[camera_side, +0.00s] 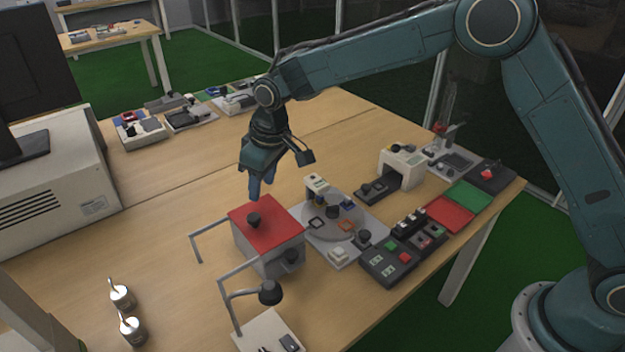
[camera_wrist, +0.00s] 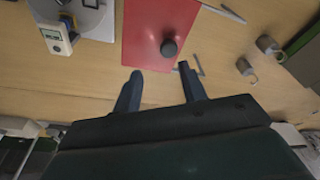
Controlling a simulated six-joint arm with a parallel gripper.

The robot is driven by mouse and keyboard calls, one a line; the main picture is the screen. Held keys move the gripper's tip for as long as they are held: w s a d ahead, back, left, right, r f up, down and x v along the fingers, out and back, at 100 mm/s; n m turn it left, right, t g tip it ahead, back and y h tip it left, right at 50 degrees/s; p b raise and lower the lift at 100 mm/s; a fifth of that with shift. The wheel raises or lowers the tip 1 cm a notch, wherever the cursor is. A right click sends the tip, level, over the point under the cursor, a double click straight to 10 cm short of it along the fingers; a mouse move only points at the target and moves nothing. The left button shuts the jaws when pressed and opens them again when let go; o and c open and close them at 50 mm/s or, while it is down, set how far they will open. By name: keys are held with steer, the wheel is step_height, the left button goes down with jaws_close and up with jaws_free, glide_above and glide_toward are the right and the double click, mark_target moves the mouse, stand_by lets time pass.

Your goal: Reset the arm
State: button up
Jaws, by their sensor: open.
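My gripper (camera_side: 262,188) hangs above the wooden table (camera_side: 150,235), pointing down, just behind a red-topped grey box with a black knob (camera_side: 254,220). In the wrist view my gripper's two blue fingers (camera_wrist: 158,90) are spread apart with nothing between them. The red lid (camera_wrist: 140,35) of the box and its knob (camera_wrist: 169,48) lie beyond the fingertips in that view, apart from them. My arm reaches in from the right with its elbow raised high.
A grey board with a round plate (camera_side: 330,222) stands right of the box. Button panels (camera_side: 390,262), red and green pads (camera_side: 468,197) and a white arch-shaped device (camera_side: 402,166) line the right side. A large white machine (camera_side: 60,175) is at left.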

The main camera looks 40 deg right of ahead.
steer(key=s+d+r+m+t, duration=0.2)
steer(key=s+d+r+m, duration=0.1)
steer(key=s+d+r, duration=1.3)
steer(key=s+d+m, duration=0.1)
steer(key=s+d, duration=0.2)
steer(key=s, duration=0.7)
steer(key=s+d+m+t+h, duration=0.1)
steer(key=s+d, duration=0.2)
steer(key=s, duration=0.6)
steer(key=shift+s+m, duration=0.3)
steer(key=shift+s, duration=0.1)
steer(key=shift+d, duration=0.1)
